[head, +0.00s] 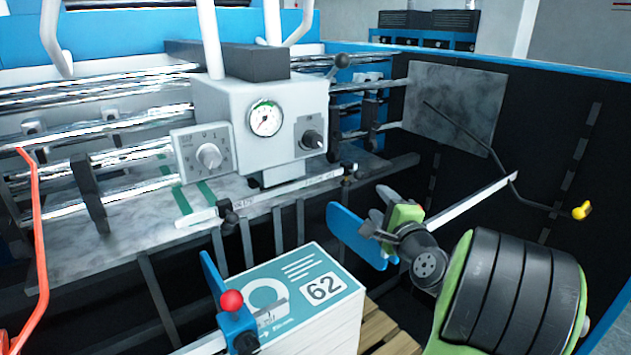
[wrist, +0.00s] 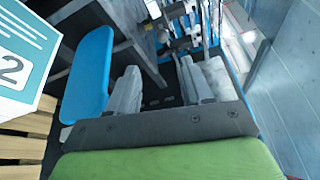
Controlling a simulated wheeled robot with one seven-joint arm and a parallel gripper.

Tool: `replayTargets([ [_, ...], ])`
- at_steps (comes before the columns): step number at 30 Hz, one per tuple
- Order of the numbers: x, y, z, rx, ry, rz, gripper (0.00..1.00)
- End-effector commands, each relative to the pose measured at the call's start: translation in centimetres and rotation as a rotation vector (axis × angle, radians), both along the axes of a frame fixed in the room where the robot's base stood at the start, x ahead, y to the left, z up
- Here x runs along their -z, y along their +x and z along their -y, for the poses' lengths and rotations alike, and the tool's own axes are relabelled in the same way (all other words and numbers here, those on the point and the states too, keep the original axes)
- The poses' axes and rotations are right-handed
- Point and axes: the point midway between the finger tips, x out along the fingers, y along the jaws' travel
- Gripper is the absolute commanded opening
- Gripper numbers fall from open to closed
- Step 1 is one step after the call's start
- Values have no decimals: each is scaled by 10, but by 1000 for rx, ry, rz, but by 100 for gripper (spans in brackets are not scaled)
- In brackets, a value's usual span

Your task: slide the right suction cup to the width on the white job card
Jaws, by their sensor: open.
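The white card (head: 323,288) reads "62" and lies on top of the stack's teal-printed sheet; it shows only partly at the left of the wrist view (wrist: 12,70). A pale bar with markings (head: 285,194) runs in front of the machine, with a small dark fitting at its left end (head: 228,215) and another at its right end (head: 348,174). Which part is the right suction cup I cannot tell for sure. My gripper (head: 378,213) is open and empty, to the right of and below the right fitting, apart from it. Its fingers (wrist: 162,85) are spread with nothing between them.
A blue side plate (head: 356,238) stands close to my gripper. A second blue plate with a red knob (head: 231,301) stands at the stack's left. The gauge housing (head: 262,120) overhangs the bar. A pallet (head: 382,328) lies under the stack.

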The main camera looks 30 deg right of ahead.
Motion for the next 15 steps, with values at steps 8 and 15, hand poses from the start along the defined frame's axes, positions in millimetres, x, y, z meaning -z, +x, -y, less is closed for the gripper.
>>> replayTargets([
  [8,-3,56,17,-9,-2,-1,50],
  [15,0,111,38,-8,-4,-2,50],
])
